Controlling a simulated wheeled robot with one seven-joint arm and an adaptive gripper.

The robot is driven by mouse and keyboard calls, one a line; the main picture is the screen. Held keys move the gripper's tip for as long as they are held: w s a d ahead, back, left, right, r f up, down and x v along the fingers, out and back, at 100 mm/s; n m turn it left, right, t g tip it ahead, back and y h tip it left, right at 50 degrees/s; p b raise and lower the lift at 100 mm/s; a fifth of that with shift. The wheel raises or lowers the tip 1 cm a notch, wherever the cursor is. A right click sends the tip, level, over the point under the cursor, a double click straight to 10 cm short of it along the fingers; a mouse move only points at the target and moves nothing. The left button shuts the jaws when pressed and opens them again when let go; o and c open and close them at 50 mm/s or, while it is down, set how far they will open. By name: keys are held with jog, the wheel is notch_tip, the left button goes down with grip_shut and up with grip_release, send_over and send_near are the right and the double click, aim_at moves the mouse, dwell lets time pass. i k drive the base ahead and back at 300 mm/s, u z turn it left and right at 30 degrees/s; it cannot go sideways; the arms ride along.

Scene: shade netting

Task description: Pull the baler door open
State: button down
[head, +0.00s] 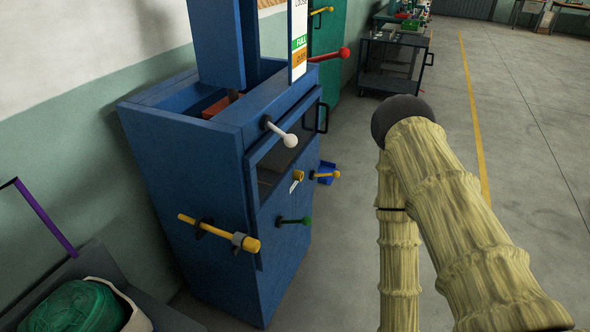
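The blue baler (190,180) stands left of centre in the head view, against the wall. Its front face (282,225) points right and looks shut in its frame; a dark opening (285,155) is in its upper part. A lever with a white ball (289,140) sticks out near the top corner. Levers with a green knob (306,221) and a yellow knob (336,174) are on the front, and a black handle (323,117) is at the far edge. My sleeved arm fills the right side. My gripper is not in view.
A red-knobbed lever (343,53) and a marked sign (299,40) are higher up. A green cabinet (329,38) and dark trolley (392,65) stand behind. A bag with green netting (75,308) is at lower left. Concrete floor right of the baler is clear.

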aim_at(285, 198)
jog(key=z, duration=0.35)
jog(key=i, duration=1.05)
